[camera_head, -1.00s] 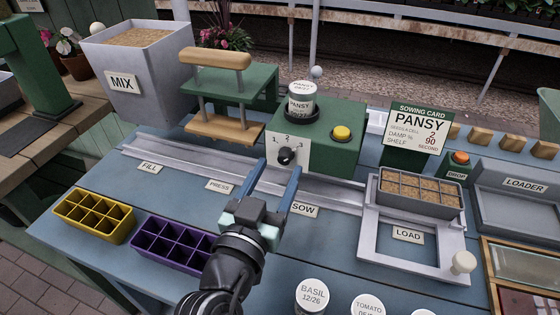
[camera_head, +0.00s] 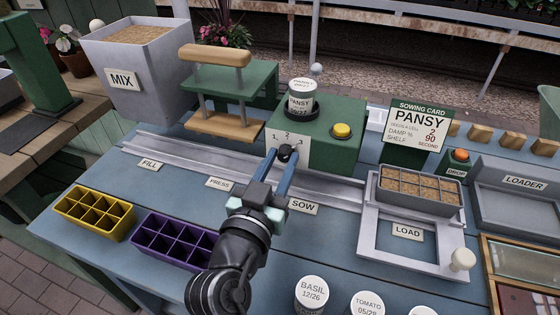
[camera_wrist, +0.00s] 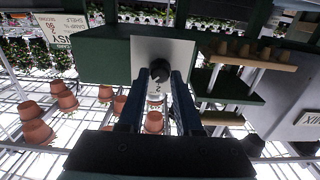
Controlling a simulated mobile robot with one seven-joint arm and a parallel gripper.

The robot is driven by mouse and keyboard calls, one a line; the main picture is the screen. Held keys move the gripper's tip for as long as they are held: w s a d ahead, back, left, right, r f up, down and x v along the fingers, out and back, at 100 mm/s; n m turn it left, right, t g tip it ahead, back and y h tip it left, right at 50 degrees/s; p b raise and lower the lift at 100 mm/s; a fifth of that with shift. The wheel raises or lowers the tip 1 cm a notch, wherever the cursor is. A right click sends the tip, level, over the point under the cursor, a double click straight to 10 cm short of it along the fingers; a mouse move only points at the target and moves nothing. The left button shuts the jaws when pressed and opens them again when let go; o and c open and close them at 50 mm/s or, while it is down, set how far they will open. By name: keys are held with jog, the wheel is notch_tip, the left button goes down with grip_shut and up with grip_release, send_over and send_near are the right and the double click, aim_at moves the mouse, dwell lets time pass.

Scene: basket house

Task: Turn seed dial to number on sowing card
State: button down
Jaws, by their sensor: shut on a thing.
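The black seed dial (camera_head: 286,151) is on the white front plate of a green seeder box (camera_head: 340,122), with the numbers 1, 2 and 3 around it. It also shows in the wrist view (camera_wrist: 160,68). My gripper (camera_head: 284,156) has a blue finger on each side of the knob and is shut on it. I cannot tell which number the dial points to. The sowing card (camera_head: 417,126) stands to the right and reads PANSY, 2 seeds a cell, damp 90, shelf second. A pansy seed jar (camera_head: 301,98) sits on top of the box.
A grey rail (camera_head: 230,177) runs below the box. A grey tray of soil (camera_head: 420,194) stands at LOAD on the right. Yellow (camera_head: 95,212) and purple (camera_head: 172,245) cell trays lie at front left.

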jog(key=shift+n, duration=0.3)
jog(key=n+p, duration=0.1)
jog(key=n, duration=0.3)
jog(key=shift+a+p, duration=0.1)
jog(key=shift+p, duration=0.25)
jog(key=shift+n+p, duration=0.65)
jog(key=shift+n, duration=1.45)
jog(key=shift+f, duration=0.1)
jog(key=c, duration=0.6)
grip_release()
jog(key=b+v, duration=0.1)
jog(key=v, duration=1.2)
